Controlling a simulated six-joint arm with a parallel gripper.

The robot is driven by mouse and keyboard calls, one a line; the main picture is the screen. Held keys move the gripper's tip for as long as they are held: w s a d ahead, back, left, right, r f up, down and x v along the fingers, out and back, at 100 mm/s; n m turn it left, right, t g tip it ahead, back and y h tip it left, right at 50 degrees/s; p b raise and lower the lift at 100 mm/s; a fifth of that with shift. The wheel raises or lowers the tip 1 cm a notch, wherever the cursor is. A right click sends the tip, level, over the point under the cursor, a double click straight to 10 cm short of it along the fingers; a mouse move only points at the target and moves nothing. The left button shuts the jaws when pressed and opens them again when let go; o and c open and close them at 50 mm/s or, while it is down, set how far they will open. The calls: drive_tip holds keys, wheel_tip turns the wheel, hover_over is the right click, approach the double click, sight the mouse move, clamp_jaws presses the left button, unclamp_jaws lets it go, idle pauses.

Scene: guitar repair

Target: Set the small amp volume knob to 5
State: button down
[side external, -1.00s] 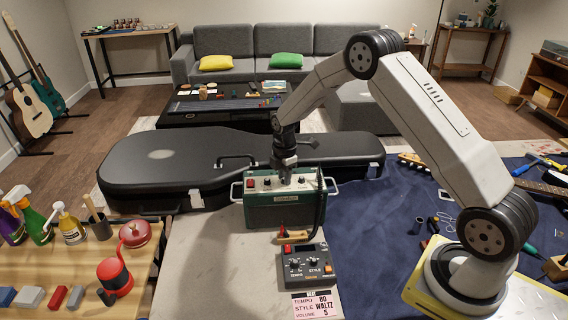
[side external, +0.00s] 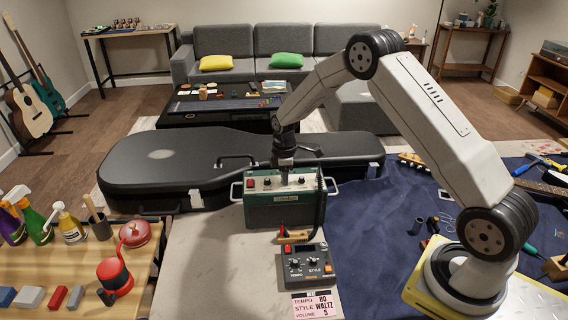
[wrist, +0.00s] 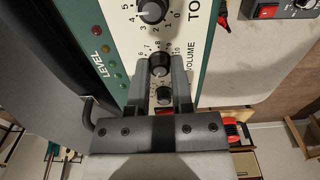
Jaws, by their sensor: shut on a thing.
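The small amp (side external: 290,215) is a green box with a white panel on top, standing upright in front of the guitar case. In the wrist view its panel (wrist: 120,28) shows the word VOLUME beside a dark round knob with printed numbers around it. My gripper (wrist: 160,75) reaches down from above and is shut on this volume knob (wrist: 159,62), one finger on each side. The knob's pointer is too unclear to read. In the side view my gripper (side external: 285,170) hides the knob.
A dark pedal (side external: 307,266) and a card (side external: 316,304) reading tempo 80, style waltz, volume 5 lie in front. The black guitar case (side external: 200,170) is behind.

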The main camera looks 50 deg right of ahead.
drive_tip(key=m, duration=0.6)
idle(0.3)
drive_tip(key=c, duration=0.8)
unclamp_jaws()
drive_tip(key=n, duration=0.4)
drive_tip(key=shift+n, duration=2.3)
drive_tip(key=shift+c, duration=0.3)
